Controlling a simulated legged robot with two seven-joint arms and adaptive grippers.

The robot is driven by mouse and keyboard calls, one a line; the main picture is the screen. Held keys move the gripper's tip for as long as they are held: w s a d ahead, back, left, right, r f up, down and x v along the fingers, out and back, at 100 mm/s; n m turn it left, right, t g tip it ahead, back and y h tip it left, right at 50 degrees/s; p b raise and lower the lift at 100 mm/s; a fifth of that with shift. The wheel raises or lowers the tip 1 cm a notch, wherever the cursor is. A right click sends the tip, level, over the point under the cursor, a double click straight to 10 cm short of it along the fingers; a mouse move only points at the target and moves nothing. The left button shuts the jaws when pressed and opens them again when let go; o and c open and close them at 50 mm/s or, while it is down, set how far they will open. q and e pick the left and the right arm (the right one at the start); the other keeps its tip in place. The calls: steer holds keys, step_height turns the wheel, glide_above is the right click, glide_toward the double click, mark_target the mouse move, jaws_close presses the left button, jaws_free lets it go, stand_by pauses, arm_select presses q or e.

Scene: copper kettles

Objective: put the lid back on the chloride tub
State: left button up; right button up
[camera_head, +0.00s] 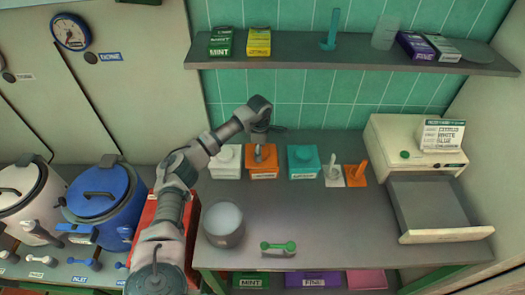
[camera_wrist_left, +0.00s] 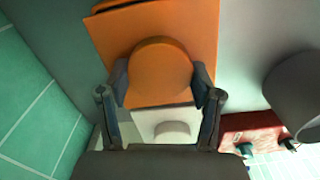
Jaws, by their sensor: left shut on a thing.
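My left gripper (camera_head: 260,143) reaches down over the orange tub (camera_head: 263,172) at the back of the counter. In the left wrist view its fingers (camera_wrist_left: 162,82) are shut on a round orange knob (camera_wrist_left: 160,70) above a square orange top (camera_wrist_left: 195,30). I cannot tell whether this orange lid rests on its tub or is lifted. A white tub (camera_head: 226,163) stands to the left, and a teal tub (camera_head: 303,163) to the right. The tub labels are too small to read, so I cannot tell which is chloride. My right gripper is out of view.
A white piece (camera_head: 333,176) and an orange piece (camera_head: 357,175), both with upright handles, stand right of the tubs. A grey pot (camera_head: 223,224) and a green-handled tool (camera_head: 278,247) are nearer the front. A drawer (camera_head: 440,236) stands open at right. The counter's middle is clear.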

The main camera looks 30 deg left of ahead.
arm_select(q)
steer(key=shift+a+f, duration=0.2)
steer(key=shift+a, duration=0.1)
steer(key=shift+d, duration=0.2)
steer(key=shift+d+f, duration=0.2)
steer(key=shift+d, duration=0.2)
steer(key=shift+w+d+f, duration=0.1)
steer(key=shift+d, duration=0.1)
jaws_close()
steer(key=o, duration=1.4)
jaws_free()
steer(key=shift+w, duration=0.15)
steer(key=shift+o, duration=0.2)
step_height(320, 180, up, 8)
steer(key=shift+a+f, duration=0.1)
steer(key=shift+f, duration=0.1)
